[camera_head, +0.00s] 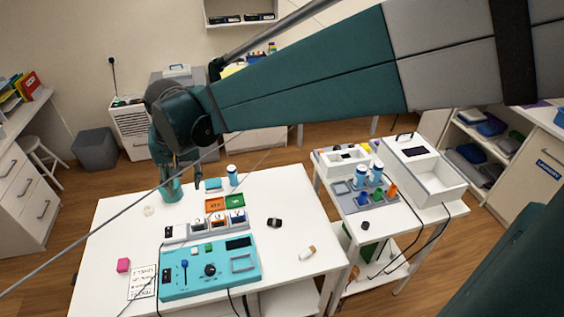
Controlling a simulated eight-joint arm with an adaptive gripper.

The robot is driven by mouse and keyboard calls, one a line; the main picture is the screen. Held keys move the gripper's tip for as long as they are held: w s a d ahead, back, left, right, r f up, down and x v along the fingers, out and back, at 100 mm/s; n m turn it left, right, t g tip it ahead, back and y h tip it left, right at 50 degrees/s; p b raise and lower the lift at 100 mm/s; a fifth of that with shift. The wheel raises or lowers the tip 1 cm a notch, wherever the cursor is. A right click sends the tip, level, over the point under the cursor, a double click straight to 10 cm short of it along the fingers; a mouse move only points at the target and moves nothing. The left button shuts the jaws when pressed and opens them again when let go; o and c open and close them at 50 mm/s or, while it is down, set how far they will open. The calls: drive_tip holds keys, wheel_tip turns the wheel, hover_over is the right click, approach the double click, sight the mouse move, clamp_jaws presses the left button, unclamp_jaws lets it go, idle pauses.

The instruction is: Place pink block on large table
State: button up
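My gripper (184,182) hangs from the teal and grey arm over the back left of this table, well behind and to the right of the pink block. It is apart from the block. Its fingers are small and dark here, so their opening is not clear, and I see no object between them.
A teal control panel (210,267) stands front-centre on the table, with small bins (218,221) behind it. A smaller table (407,215) stands right. Thin cables cross the view.

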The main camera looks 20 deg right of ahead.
drive_tip(key=s+d+r+t, duration=0.15)
drive_tip(key=s+d, duration=0.25)
drive_tip(key=d, duration=0.6)
drive_tip(key=s+d+r+t, duration=0.1)
drive_tip(key=s+d+r, duration=0.25)
drive_tip(key=d, duration=0.55)
drive_tip(key=s+d+f+t+h, duration=0.1)
drive_tip(key=s+d+f+t, duration=0.1)
drive_tip(key=s+d, duration=0.9)
drive_tip(key=d, duration=0.3)
drive_tip(key=shift+s+d+f, duration=0.15)
drive_tip(key=shift+s, duration=0.05)
